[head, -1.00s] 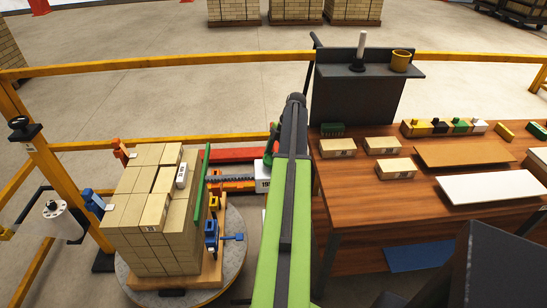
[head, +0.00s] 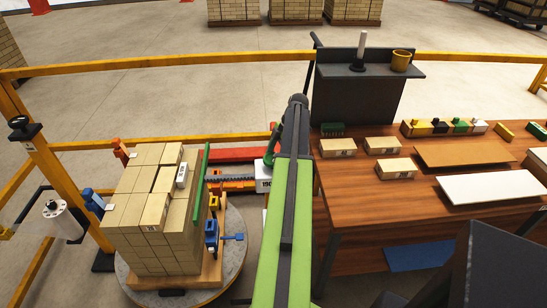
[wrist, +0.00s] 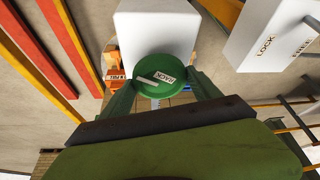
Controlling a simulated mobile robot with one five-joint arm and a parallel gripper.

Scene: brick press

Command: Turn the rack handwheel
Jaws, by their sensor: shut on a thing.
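The green rack handwheel (wrist: 159,77), with a RACK label and a pale bar on its face, fills the middle of the wrist view in front of a white box (wrist: 155,35). My gripper (wrist: 160,88) is shut on it, one green finger on each side. In the head view, part of the green wheel (head: 270,158) shows left of my arm, which hides the rest. The grey toothed rack (head: 233,174) lies to the left, ending near a white block with a number (head: 264,184) that reads about 190, partly hidden.
A brick stack (head: 150,225) stands on a round turntable (head: 235,262) at left. A wooden bench (head: 350,205) with loose bricks is at right. A white LOCK/FREE box (wrist: 270,35) is close at right in the wrist view. Yellow rails (head: 150,64) run behind.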

